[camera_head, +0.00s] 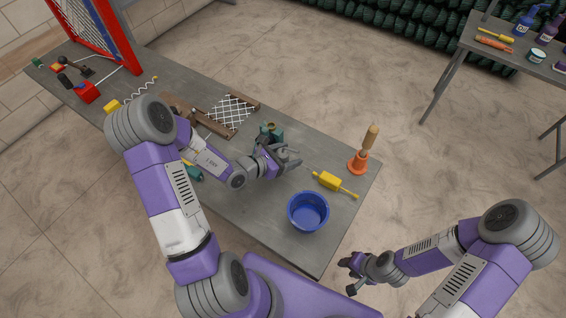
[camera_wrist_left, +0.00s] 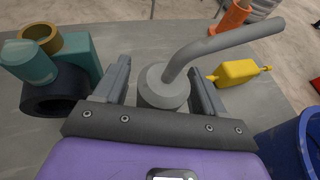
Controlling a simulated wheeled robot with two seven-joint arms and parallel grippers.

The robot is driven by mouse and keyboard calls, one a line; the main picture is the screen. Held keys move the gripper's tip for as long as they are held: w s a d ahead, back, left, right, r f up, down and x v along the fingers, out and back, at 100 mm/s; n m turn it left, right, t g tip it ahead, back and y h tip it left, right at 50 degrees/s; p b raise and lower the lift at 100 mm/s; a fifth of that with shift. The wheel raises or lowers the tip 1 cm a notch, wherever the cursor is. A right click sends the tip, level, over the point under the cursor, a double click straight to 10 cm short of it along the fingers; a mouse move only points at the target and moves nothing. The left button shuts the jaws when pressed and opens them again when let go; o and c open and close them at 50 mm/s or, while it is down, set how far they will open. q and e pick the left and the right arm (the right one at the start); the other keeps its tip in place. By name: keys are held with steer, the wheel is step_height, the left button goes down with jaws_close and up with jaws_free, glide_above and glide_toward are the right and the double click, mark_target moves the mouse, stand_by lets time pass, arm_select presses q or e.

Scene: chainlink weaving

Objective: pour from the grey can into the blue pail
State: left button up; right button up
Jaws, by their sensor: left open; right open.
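The grey can (camera_wrist_left: 162,88), with a long bent spout, stands between the two fingers of my left gripper (camera_head: 287,161). The fingers are open on either side of it, and I cannot tell whether either touches it. In the head view the can is small and partly hidden by the gripper. The blue pail (camera_head: 308,212) stands open near the table's front right edge, to the right and nearer than the left gripper. Its rim also shows in the left wrist view (camera_wrist_left: 291,145) at lower right. My right gripper (camera_head: 352,273) is open and empty, off the table's front right edge.
A teal object (camera_wrist_left: 48,68) stands close on the left of the can. A wire-mesh frame (camera_head: 232,111) lies farther left on the grey table (camera_head: 290,248).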

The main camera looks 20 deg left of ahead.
arm_select(q)
steer(key=shift+c, duration=0.3)
steer(key=c, duration=1.1)
step_height(320, 180, up, 10)
steer(key=p, duration=0.3)
steer(key=shift+p, duration=0.3)
steer(key=o, duration=0.6)
steer(key=c, duration=0.6)
